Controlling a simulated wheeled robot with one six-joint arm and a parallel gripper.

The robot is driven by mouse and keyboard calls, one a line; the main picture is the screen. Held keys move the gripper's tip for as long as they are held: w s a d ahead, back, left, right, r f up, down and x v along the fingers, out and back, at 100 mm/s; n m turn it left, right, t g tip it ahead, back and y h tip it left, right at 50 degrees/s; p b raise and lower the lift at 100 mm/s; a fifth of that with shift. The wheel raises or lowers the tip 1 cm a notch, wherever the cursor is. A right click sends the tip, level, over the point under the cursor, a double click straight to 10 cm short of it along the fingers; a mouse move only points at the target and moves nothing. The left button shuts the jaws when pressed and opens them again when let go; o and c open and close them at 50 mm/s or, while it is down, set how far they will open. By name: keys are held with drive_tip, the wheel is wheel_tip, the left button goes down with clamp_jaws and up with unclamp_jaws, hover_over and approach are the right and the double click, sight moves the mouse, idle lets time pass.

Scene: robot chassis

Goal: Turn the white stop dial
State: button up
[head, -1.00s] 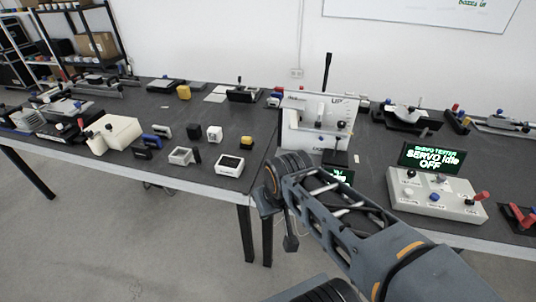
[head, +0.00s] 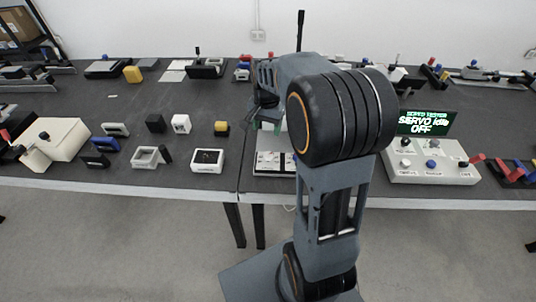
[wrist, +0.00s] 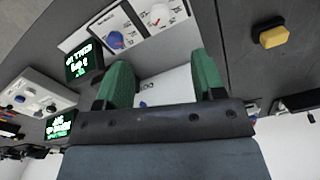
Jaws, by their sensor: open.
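A white control panel (wrist: 180,42) shows at the top of the wrist view. A white dial (wrist: 158,15) sits on it near the top edge, beside a blue knob (wrist: 115,40); their labels are too small to read. My gripper (wrist: 160,62) is open, its two green fingers spread and empty. The white dial lies beyond the fingertips and apart from them. In the head view my arm covers most of the panel, and only its lower part (head: 270,163) shows. The dial is hidden there.
A servo tester box (head: 432,168) with a lit screen stands right of my arm. A white square-faced box (head: 207,160) and a yellow-topped block (head: 221,128) lie to the left. The dark table (head: 70,98) has bare patches at the left.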

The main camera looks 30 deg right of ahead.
sight(268, 154)
drive_tip(key=shift+m, duration=0.4)
drive_tip(key=f, duration=1)
drive_tip(key=w+d+f, duration=0.1)
drive_tip(key=f, duration=0.3)
drive_tip(key=shift+f, duration=0.4)
drive_tip(key=c, duration=0.9)
